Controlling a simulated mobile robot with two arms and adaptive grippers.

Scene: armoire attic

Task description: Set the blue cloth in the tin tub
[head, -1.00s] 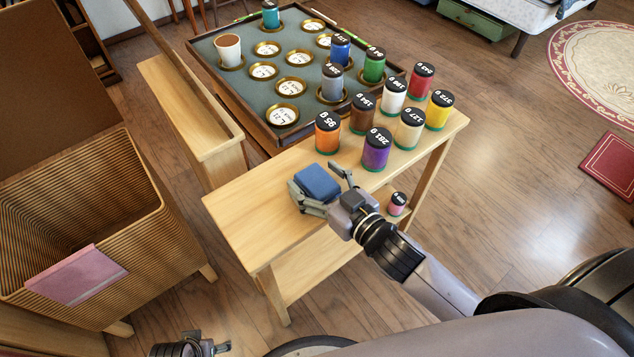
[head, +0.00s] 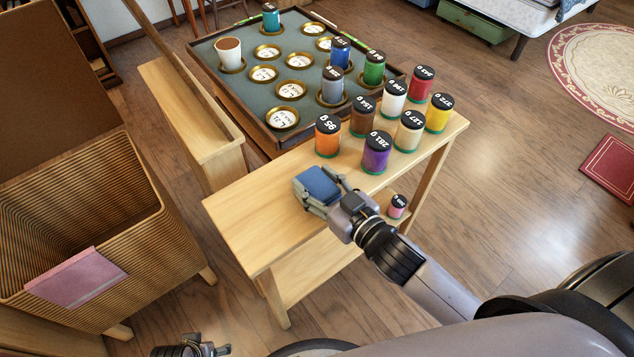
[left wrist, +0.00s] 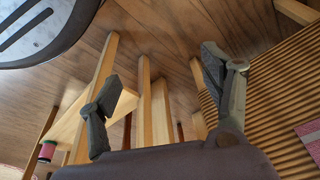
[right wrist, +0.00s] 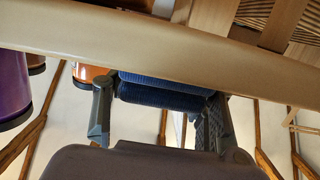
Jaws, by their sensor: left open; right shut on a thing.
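The folded blue cloth (head: 318,182) is at the near left part of the pale wooden bench (head: 250,210). My right gripper (head: 325,194) is shut on it, with a finger on each side. In the right wrist view the cloth (right wrist: 165,92) shows as dark blue folds between the fingers. It is at or very close to the bench top; I cannot tell whether it touches. My left gripper (head: 220,347) is open and empty, low at the bottom edge of the head view. I cannot make out a tin tub in these frames.
Several labelled, coloured jars, including a purple one (head: 376,153), stand right of the cloth. A dark tray (head: 215,75) with brass rings lies behind. A ribbed hamper (head: 150,225) with a pink cloth (head: 77,277) over its rim stands at left.

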